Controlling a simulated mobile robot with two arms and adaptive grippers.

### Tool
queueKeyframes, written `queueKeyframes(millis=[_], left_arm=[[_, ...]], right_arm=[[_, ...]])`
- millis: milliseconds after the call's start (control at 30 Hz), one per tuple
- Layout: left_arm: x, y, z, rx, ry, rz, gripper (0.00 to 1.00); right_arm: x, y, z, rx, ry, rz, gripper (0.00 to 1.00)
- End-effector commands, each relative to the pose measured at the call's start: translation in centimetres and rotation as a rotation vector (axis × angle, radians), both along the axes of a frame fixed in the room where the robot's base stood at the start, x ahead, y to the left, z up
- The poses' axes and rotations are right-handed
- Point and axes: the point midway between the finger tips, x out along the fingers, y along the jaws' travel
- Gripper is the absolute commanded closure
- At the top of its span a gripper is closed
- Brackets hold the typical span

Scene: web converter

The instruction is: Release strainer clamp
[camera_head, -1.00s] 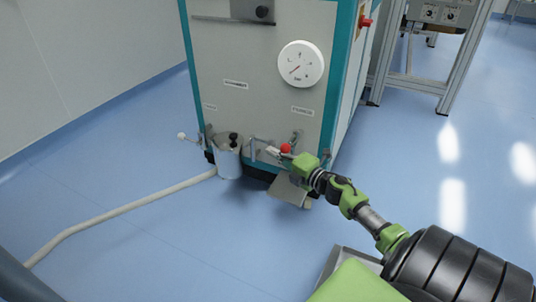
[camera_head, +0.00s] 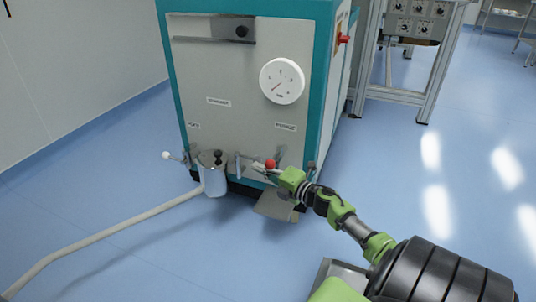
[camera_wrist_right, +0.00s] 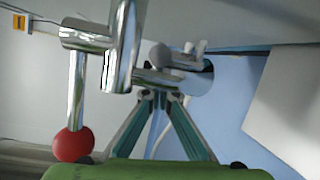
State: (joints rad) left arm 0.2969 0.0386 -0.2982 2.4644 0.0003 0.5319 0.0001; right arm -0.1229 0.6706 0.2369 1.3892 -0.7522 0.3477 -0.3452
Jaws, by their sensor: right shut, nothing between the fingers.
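The strainer (camera_head: 213,178) is a metal canister with a dark knob on its lid, low at the front of the machine. The hose leaves it to the lower left. My right gripper (camera_head: 264,168) is shut and empty, to the right of the strainer, close to a red ball handle (camera_head: 270,163). In the right wrist view the gripper's fingers (camera_wrist_right: 160,94) come together in front of shiny metal fittings (camera_wrist_right: 187,72). The red ball (camera_wrist_right: 73,144) hangs on a chrome rod at left there. I cannot tell whether the fingers touch anything. My left gripper is out of view.
The machine (camera_head: 225,65) has a teal frame and a round gauge (camera_head: 282,81). A pale hose (camera_head: 100,236) runs across the floor. A small plate (camera_head: 274,205) juts out below my right gripper. A metal frame stand (camera_head: 425,95) is behind right. Blue floor at right is open.

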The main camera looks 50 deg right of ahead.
Motion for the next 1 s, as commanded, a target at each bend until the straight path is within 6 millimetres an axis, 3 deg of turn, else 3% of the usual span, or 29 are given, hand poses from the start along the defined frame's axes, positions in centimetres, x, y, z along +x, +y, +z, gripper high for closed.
queueKeyframes(millis=[33, 700, 1000], left_arm=[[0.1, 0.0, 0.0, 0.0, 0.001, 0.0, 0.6], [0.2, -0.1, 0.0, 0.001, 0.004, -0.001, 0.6], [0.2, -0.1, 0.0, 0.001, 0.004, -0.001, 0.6]], right_arm=[[-0.4, -1.5, 0.4, -0.005, -0.001, -0.034, 1.0], [-10.7, -0.5, 0.6, 0.0, 0.002, -0.003, 1.0], [-11.9, -0.4, 0.9, -0.003, -0.001, 0.001, 1.0]])
